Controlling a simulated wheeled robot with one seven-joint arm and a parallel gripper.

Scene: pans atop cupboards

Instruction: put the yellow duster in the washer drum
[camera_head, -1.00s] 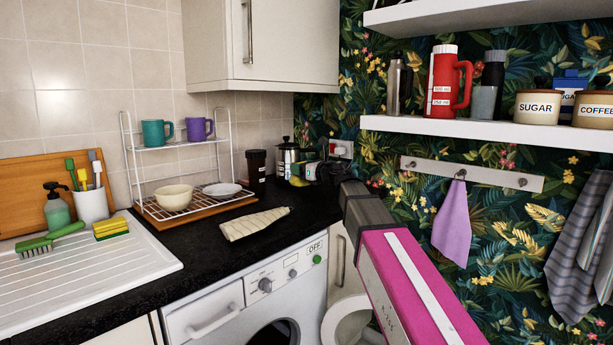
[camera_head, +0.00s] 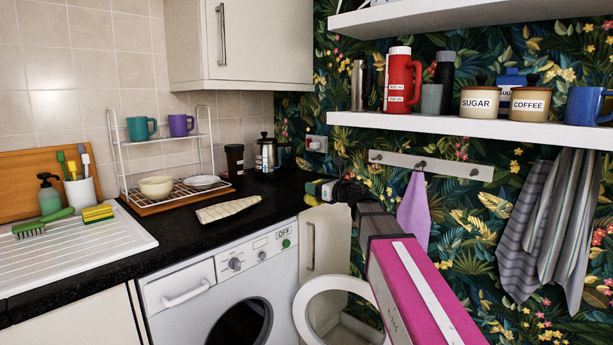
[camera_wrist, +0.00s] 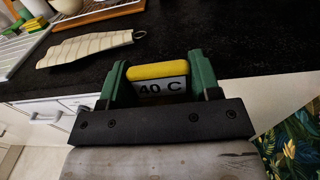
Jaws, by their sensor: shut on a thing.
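My gripper (camera_wrist: 154,85) has green fingers and is shut on a small yellow thing (camera_wrist: 158,71), which I take to be the yellow duster. A white label reading "40 C" shows on its near side. In the head view my gripper (camera_head: 319,190) is small, at the far end of my arm, near the counter's right end. The washer (camera_head: 222,280) stands under the counter, left of my arm. Its round door (camera_head: 300,312) is swung open to the right. The dark drum opening (camera_head: 240,326) shows at the bottom edge, partly cut off.
A cream striped cloth (camera_head: 228,209) lies on the black counter (camera_head: 130,247) above the washer. A wire rack (camera_head: 118,168) with mugs and dishes stands behind. A yellow-green sponge (camera_head: 97,213) lies on the drainer. A purple cloth (camera_head: 414,215) hangs at the right wall.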

